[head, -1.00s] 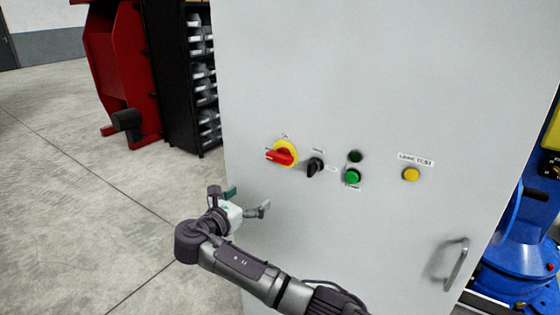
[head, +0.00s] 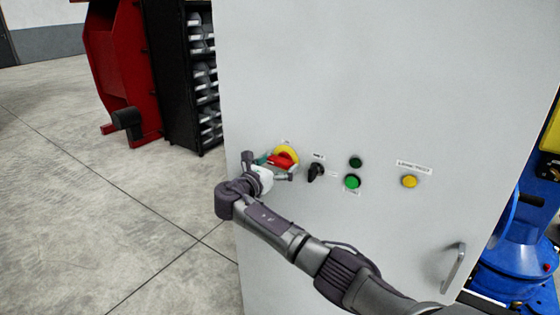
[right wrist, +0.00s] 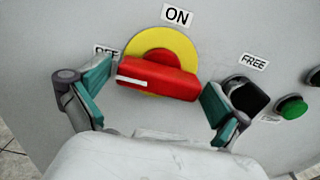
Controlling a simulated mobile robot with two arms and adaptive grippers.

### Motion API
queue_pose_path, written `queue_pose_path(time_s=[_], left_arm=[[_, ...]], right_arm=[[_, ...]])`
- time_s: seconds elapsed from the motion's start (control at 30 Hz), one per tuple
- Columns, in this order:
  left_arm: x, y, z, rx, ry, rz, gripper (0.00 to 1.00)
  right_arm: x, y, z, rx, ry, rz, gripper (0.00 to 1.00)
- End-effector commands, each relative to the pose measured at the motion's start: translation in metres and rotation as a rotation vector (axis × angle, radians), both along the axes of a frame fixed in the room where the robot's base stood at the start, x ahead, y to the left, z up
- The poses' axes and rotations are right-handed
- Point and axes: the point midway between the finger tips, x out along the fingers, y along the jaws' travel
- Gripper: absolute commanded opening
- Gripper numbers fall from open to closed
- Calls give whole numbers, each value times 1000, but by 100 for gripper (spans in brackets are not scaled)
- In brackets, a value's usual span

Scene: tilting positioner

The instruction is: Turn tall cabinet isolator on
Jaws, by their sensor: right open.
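The tall grey cabinet (head: 370,80) carries the isolator, a red handle (head: 283,160) on a yellow disc (head: 291,151). In the right wrist view the red handle (right wrist: 158,77) lies nearly level, its white mark at the left end towards the partly hidden OFF label (right wrist: 105,51). The ON label (right wrist: 178,15) is above the yellow disc (right wrist: 183,47). My right gripper (head: 276,168) is open at the isolator. In the right wrist view its fingers (right wrist: 155,95) stand one at each end of the handle; I cannot tell whether they touch it. My left gripper is not in view.
A black selector (head: 316,171) sits just right of the isolator, close to my right finger. Further right are a green button (head: 352,181), a dark lamp (head: 355,162), a yellow button (head: 409,181) and the door handle (head: 453,267). Open floor lies left.

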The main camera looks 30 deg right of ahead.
Motion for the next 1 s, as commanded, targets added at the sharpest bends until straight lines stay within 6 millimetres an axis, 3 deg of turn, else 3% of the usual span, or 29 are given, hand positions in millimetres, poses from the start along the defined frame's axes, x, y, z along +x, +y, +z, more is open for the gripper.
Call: queue_pose_path(time_s=[0.37, 0.7, 1.0], left_arm=[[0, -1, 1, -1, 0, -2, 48], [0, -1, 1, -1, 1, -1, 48], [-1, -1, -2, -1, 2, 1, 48]], right_arm=[[2, -6, -1, 1, 0, 0, 100], [2, -6, -1, 1, 0, 0, 48], [2, -6, -1, 20, -43, 0, 48]])
